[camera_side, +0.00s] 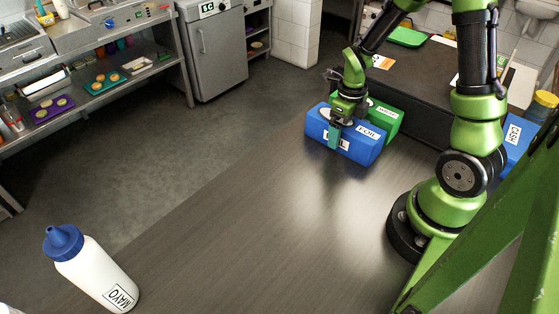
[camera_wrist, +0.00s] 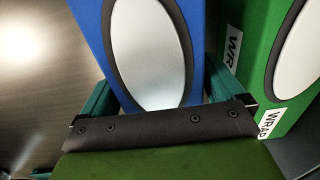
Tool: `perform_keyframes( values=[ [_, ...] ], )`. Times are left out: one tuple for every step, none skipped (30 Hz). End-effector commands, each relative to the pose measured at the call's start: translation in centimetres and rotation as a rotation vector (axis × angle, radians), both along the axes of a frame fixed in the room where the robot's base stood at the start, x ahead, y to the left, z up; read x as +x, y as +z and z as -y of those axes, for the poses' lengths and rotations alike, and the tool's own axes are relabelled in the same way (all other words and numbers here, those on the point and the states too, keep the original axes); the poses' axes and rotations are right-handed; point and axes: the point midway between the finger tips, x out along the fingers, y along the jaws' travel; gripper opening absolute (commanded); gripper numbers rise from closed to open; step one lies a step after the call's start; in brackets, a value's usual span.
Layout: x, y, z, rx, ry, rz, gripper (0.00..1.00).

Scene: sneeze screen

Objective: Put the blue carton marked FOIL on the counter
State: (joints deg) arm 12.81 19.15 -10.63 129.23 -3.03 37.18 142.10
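The blue carton marked FOIL (camera_side: 366,150) is at the far end of the dark wood-grain counter (camera_side: 250,215), and I cannot tell whether its base touches the surface. My gripper (camera_side: 344,126) points down over it, with one teal finger against or close to its front face. In the wrist view, the blue carton (camera_wrist: 155,50) with its pale oval top panel lies between the two teal fingers of my gripper (camera_wrist: 158,90). The fingers are close to both sides; whether they press on it is unclear.
A green carton marked WRAP (camera_side: 385,118) stands close beside the blue one; a finger is between them in the wrist view. A blue carton marked CASH (camera_side: 516,145) is at the right. A white MAYO bottle (camera_side: 95,270) stands at the near left. The counter's middle is clear.

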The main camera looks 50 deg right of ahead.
Motion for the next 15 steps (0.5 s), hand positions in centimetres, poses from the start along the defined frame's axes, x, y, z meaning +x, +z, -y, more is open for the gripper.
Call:
perform_keyframes(
  values=[
    [0.0,0.0,0.0,0.0,0.0,0.0,1.0],
    [0.0,0.0,0.0,0.0,0.0,0.0,1.0],
    [0.0,0.0,0.0,0.0,0.0,0.0,1.0],
    [0.0,0.0,0.0,0.0,0.0,0.0,1.0],
    [0.0,0.0,0.0,0.0,0.0,0.0,1.0],
    [0.0,0.0,0.0,0.0,0.0,0.0,1.0],
    [0.0,0.1,0.0,0.0,0.0,0.0,1.0],
    [0.0,0.2,0.0,-0.001,0.0,0.001,1.0],
    [0.0,0.4,0.0,-0.001,0.0,0.002,1.0],
    [0.0,0.6,0.0,-0.001,0.0,0.002,1.0],
    [0.1,1.0,0.0,-0.001,0.001,0.003,1.0],
    [0.1,1.5,0.0,-0.002,0.002,0.005,1.0],
    [0.2,2.0,0.0,-0.002,0.003,0.005,1.0],
    [0.2,2.6,0.0,-0.003,0.003,0.006,1.0],
    [0.2,3.4,0.0,-0.002,0.002,0.007,1.0]
  ],
)
